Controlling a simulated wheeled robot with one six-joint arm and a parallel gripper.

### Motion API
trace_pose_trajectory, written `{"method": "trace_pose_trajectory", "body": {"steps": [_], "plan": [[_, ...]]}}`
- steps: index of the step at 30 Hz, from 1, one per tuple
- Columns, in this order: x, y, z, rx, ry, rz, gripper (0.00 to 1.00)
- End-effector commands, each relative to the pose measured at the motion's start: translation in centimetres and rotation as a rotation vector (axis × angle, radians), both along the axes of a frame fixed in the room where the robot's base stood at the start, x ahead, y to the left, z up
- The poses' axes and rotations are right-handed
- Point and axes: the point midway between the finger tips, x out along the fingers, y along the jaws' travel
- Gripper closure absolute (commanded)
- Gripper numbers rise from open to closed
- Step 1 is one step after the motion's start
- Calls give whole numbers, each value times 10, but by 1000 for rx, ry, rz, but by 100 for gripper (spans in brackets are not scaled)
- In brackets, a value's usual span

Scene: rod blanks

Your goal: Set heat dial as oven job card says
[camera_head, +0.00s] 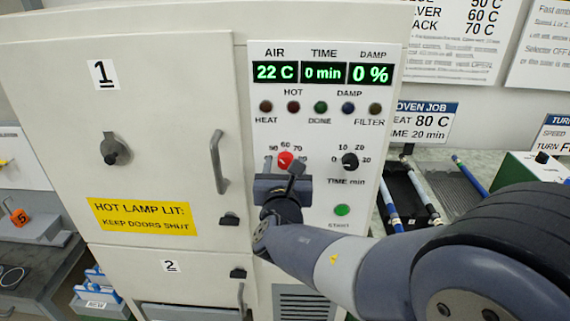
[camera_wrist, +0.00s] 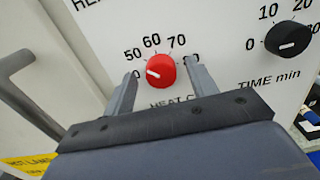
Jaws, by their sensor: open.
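The red heat dial (camera_head: 285,159) is on the oven's control panel; it also shows in the wrist view (camera_wrist: 161,71). Its white mark points left, toward the partly hidden lowest number, below 50. The numbers 50, 60, 70 and a partly covered 80 run around it. The oven job card (camera_head: 424,121) reads heat 80 C, time 20 min. My gripper (camera_head: 283,172) is open in front of the panel; in the wrist view its fingers (camera_wrist: 161,67) stand either side of the dial, with gaps. I cannot tell how deep they reach.
The black time dial (camera_head: 350,160) is right of the heat dial, above a green start button (camera_head: 341,210). The display (camera_head: 322,73) reads 22 C, 0 min, 0 %. A door handle (camera_head: 218,162) juts out at left. Trays with rods (camera_head: 405,190) lie at right.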

Motion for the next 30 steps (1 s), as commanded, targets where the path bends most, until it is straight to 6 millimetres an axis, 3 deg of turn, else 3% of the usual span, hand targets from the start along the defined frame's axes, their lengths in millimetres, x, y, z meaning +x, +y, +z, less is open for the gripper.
{"method": "trace_pose_trajectory", "body": {"steps": [11, 27, 30], "plan": [[5, 0, 0, 0, 0, 0, 45], [5, 0, 0, 0, 0, 0, 90], [5, 0, 0, 2, 0, 0, 90]]}}
